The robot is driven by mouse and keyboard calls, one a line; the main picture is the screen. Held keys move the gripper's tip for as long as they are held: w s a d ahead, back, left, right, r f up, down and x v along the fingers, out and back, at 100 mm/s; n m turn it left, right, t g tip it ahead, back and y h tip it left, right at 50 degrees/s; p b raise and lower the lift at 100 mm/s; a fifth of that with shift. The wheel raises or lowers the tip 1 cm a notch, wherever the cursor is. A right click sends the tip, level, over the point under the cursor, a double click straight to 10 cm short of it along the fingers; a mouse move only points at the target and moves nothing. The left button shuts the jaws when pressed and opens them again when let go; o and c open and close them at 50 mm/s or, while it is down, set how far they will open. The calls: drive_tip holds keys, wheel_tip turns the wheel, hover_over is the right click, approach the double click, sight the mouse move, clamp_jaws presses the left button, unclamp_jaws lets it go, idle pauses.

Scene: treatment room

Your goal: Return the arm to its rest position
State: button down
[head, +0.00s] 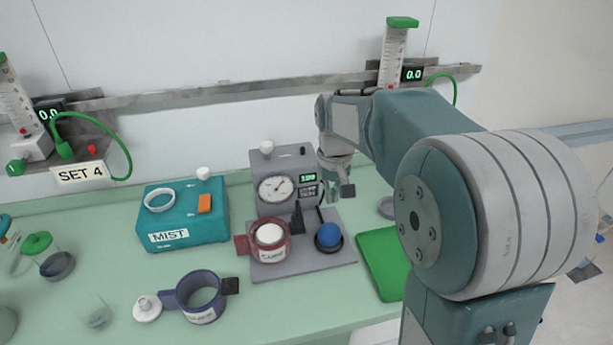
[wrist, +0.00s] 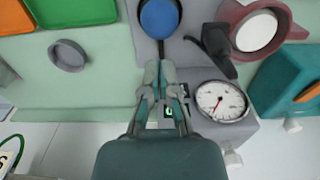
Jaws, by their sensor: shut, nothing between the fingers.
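My gripper (wrist: 158,68) is shut and empty in the wrist view. Its fingertips lie just short of the blue ball (wrist: 159,17) in the picture; the height gap is unclear. The blue ball (head: 329,235) sits in a dark round holder on the grey base plate (head: 300,266). The dial gauge (head: 276,188) stands left of my gripper in the head view.
A red collar with a white top (head: 268,240) stands on the plate. A teal MIST box (head: 180,225), a blue ring clamp (head: 202,298) and a green tray (head: 383,262) lie around it. A wall rail (head: 230,92) carrying flowmeters runs behind.

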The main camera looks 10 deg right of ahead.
drive_tip(key=s+a+r+t, duration=0.1)
drive_tip(key=s+r+t, duration=0.1)
drive_tip(key=s, duration=0.9)
drive_tip(key=s+a+r+t, duration=0.1)
drive_tip(key=s+r+t, duration=0.2)
drive_tip(key=s, duration=0.7)
drive_tip(key=shift+s+a+t, duration=0.3)
drive_tip(key=shift+s, duration=0.1)
idle(5.5)
